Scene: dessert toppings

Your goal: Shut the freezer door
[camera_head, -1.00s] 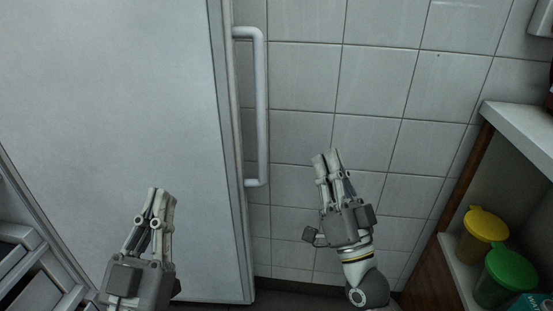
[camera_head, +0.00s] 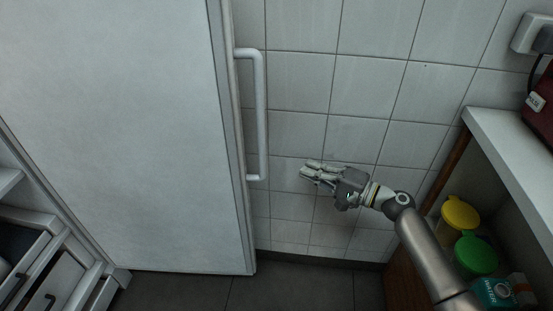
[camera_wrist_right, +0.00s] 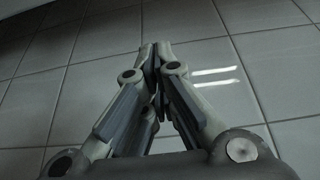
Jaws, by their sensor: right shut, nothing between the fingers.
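The freezer door (camera_head: 120,130) is a large white panel filling the left of the head view. My left gripper is not in view.
A tiled wall (camera_head: 350,60) stands behind. At right is a counter (camera_head: 510,150) with a dark red appliance (camera_head: 540,105) on it. Yellow-lidded (camera_head: 460,213) and green-lidded (camera_head: 476,253) containers and a teal carton (camera_head: 492,292) stand below it. Dark floor (camera_head: 300,285) shows clear beneath the door.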

